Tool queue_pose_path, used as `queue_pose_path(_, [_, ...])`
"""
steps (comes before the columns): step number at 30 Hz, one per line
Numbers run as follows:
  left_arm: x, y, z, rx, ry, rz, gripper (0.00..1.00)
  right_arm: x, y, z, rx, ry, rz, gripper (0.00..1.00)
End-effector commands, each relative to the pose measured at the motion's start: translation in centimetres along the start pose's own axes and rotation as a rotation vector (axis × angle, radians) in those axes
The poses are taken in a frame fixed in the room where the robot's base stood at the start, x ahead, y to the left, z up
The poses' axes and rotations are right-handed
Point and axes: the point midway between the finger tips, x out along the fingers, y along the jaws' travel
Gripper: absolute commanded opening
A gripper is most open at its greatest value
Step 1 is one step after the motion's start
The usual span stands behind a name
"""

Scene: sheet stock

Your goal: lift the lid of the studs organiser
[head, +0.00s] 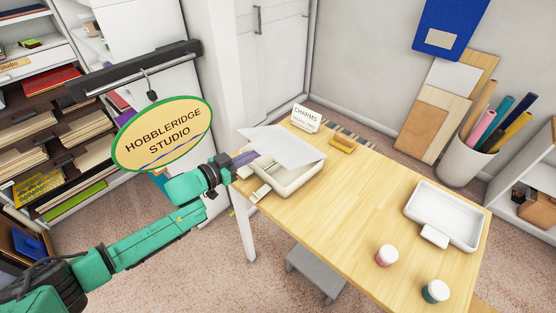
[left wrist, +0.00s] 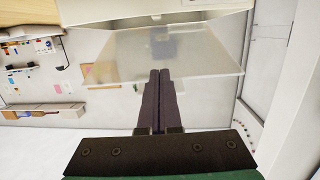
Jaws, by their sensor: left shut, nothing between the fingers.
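The studs organiser seems to be the off-white shallow box (head: 292,184) at the left end of the wooden table; I can read no label on it. Its pale translucent lid (head: 285,146) stands raised and tilted above the box. The lid also shows in the left wrist view (left wrist: 205,52), spread ahead of the fingers. My left gripper (head: 250,155) is shut and empty at the lid's left side. Its dark fingers (left wrist: 160,75) lie together and overlap the lid's edge in the wrist view; whether they touch it I cannot tell. My right gripper is not in view.
A "CHARMS" card (head: 306,119) and a yellow block (head: 342,145) stand behind the box. A white tray (head: 409,212) and two small jars (head: 387,255) are on the right. The hanging "Hobbleridge Studio" sign (head: 163,134) is close above my left arm. The table's middle is clear.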

Motion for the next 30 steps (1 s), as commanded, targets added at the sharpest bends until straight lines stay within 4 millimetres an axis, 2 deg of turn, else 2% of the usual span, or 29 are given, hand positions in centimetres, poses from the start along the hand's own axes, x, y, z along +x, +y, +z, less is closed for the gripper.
queue_pose_path(6, [0.0, 0.0, -1.7, 0.001, 0.001, 0.0, 0.0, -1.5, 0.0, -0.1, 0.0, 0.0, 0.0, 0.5])
queue_pose_path(17, [0.1, 0.0, -1.8, 0.0, 0.001, 0.0, 0.0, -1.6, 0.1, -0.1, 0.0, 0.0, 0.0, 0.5])
queue_pose_path(30, [1.1, 0.0, -4.1, 0.0, 0.001, 0.0, 0.0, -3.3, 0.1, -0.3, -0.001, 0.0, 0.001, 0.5])
